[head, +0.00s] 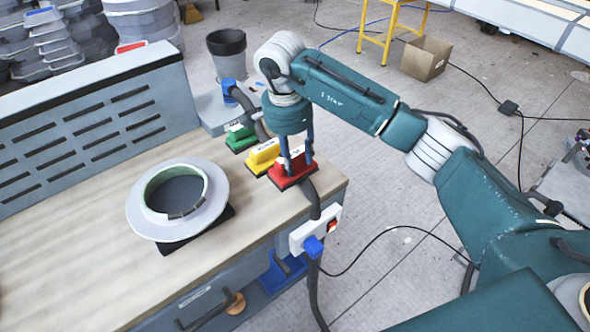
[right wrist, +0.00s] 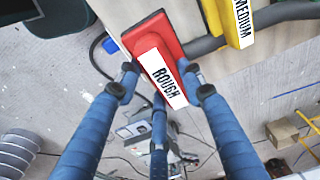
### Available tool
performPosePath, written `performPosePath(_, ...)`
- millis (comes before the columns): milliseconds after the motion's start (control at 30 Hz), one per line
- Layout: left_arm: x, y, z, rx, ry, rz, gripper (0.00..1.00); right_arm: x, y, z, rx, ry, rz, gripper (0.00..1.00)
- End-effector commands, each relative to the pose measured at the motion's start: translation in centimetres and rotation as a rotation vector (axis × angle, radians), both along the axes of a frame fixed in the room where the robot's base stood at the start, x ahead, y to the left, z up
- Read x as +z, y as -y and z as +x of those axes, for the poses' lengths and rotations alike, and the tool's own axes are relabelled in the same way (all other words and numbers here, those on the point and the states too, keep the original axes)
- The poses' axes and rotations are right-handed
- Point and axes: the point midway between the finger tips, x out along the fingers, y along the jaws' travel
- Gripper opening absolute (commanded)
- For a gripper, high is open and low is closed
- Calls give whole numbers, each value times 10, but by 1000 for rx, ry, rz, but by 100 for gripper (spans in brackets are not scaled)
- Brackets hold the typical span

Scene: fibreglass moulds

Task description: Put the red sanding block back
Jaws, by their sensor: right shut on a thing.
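The red sanding block (head: 292,173) is at the right end of the workbench, beside the yellow block and in line with it. In the right wrist view the red block (right wrist: 152,38) carries a white label reading ROUGH. My right gripper (head: 296,160) comes down from above with its fingers around the block and is shut on it. In the right wrist view the blue fingers (right wrist: 160,85) reach to the block's sides. I cannot tell whether its base rests fully on the bench. My left gripper is not in view.
A yellow block (head: 263,156) labelled MEDIUM and a green block (head: 240,138) stand in a row behind the red one. A grey hose runs beside them. A round white mould (head: 146,215) sits on the bench (head: 70,265). A white socket box (head: 315,230) is at the front corner.

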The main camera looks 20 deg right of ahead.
Motion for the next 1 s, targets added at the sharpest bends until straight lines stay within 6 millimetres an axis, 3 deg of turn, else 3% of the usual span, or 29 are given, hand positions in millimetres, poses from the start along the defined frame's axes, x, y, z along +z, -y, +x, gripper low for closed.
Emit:
performPosePath(267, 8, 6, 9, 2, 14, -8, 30, -23, -1, 0, 1, 0, 1, 14)
performPosePath(500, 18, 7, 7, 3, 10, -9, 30, -56, -1, 0, 0, 0, 1, 14)
performPosePath(900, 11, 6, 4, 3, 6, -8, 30, -64, 0, 1, 1, 3, 0, 14)
performPosePath(933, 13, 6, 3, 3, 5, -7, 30, -63, -1, 1, 1, 2, 1, 44)
performPosePath(1000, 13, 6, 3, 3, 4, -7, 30, -62, 0, 0, 1, 2, 1, 57)
